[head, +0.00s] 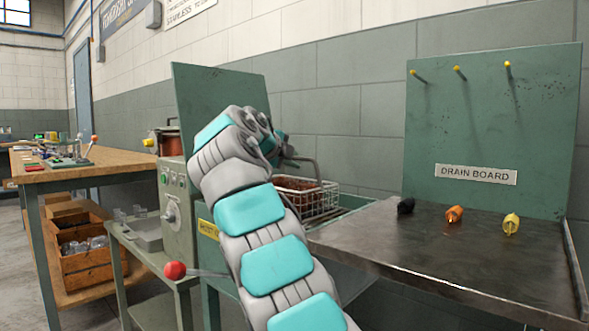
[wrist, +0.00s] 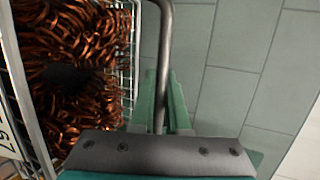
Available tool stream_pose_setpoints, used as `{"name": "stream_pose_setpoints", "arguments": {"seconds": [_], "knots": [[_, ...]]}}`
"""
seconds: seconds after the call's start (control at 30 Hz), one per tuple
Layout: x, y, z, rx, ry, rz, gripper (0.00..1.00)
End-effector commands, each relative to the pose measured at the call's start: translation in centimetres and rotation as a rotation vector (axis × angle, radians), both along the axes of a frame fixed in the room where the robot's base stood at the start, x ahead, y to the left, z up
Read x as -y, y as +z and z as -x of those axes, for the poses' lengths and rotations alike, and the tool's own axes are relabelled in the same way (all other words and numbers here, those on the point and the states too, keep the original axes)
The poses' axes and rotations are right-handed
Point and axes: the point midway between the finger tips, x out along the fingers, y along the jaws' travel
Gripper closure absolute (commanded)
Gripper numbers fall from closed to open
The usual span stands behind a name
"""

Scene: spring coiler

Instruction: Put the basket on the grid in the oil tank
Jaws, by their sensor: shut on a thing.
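The wire basket (head: 318,204) is in the middle of the head view, partly behind my arm. It is full of copper-coloured coiled pieces and also fills the left of the wrist view (wrist: 125,60). My gripper (head: 290,157) is at the basket's raised handle. In the wrist view, the green fingers of my gripper (wrist: 163,108) are shut around the metal bar of the handle. A green tank-like body with a yellow label (head: 207,229) is below the basket, mostly hidden by my arm.
A metal-topped bench (head: 450,255) with a drain board (head: 490,130) stands at right, with black, orange and yellow small pieces on it. A control box (head: 178,205) and a red-knobbed lever (head: 175,270) are left of my arm. A green panel rises behind.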

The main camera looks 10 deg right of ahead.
Motion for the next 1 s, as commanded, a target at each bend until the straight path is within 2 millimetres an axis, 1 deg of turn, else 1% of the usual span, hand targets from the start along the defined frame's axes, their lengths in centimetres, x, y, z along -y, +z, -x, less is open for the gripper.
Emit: {"name": "stream_pose_setpoints", "arguments": {"seconds": [0.1,0.43,0.47,0.7,1.0], "knots": [[0.12,-0.47,0.16,0.0,-0.003,0.001,1.0],[0.11,-0.55,0.14,0.002,-0.002,-0.001,1.0],[0.09,-0.63,0.11,0.0,-0.002,-0.002,0.85],[0.1,-0.68,0.1,-0.001,-0.002,-0.001,0.58],[-0.03,-0.65,0.21,0.0,-0.001,-0.001,0.57]]}}
